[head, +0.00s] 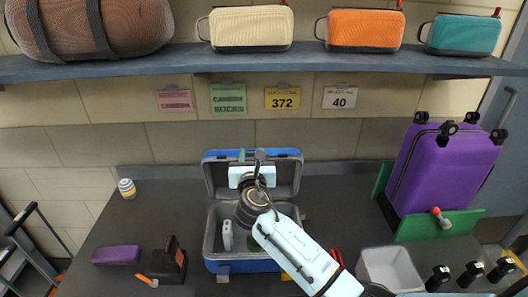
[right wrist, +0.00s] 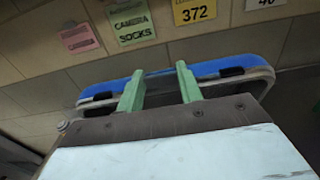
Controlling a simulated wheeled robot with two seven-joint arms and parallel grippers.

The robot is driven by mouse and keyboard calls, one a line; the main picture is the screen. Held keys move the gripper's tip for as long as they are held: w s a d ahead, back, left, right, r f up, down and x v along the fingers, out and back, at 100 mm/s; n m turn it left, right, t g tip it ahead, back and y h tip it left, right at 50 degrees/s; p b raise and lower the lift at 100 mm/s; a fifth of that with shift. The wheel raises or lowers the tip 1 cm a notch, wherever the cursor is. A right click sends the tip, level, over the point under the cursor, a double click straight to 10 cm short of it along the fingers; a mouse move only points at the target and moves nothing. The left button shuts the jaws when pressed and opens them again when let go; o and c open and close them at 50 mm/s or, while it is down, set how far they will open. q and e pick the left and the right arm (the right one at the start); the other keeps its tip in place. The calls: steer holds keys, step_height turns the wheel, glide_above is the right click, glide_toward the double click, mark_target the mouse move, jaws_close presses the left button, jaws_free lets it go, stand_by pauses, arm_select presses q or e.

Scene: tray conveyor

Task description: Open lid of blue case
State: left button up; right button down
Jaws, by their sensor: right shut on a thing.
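The blue case (head: 240,266) sits on the dark counter with its lid (head: 284,180) raised nearly upright, leaving the grey inside open to view. My right arm crosses over the front of the case, and my right gripper (head: 243,157) is at the lid's top edge. In the right wrist view the green fingers of my right gripper (right wrist: 160,86) are at the blue rim of the lid (right wrist: 222,67) and are shut on it. A small pale item (head: 227,236) is inside the case; my arm hides much of the rest. My left gripper is out of view.
A white bin (head: 388,268) stands right of the case. A purple suitcase (head: 445,165) stands farther right. A shelf (head: 130,66) with bags runs above.

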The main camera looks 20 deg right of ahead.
steer(key=shift+s+a+f, duration=0.2)
steer(key=shift+s+a, duration=0.1)
steer(key=shift+s, duration=0.2)
steer(key=shift+s+f, duration=0.15)
steer(key=c, duration=0.9)
jaws_free()
steer(key=shift+a, duration=0.1)
steer(key=v, duration=1.3)
steer(key=shift+s+r, duration=0.2)
steer(key=shift+r, duration=0.05)
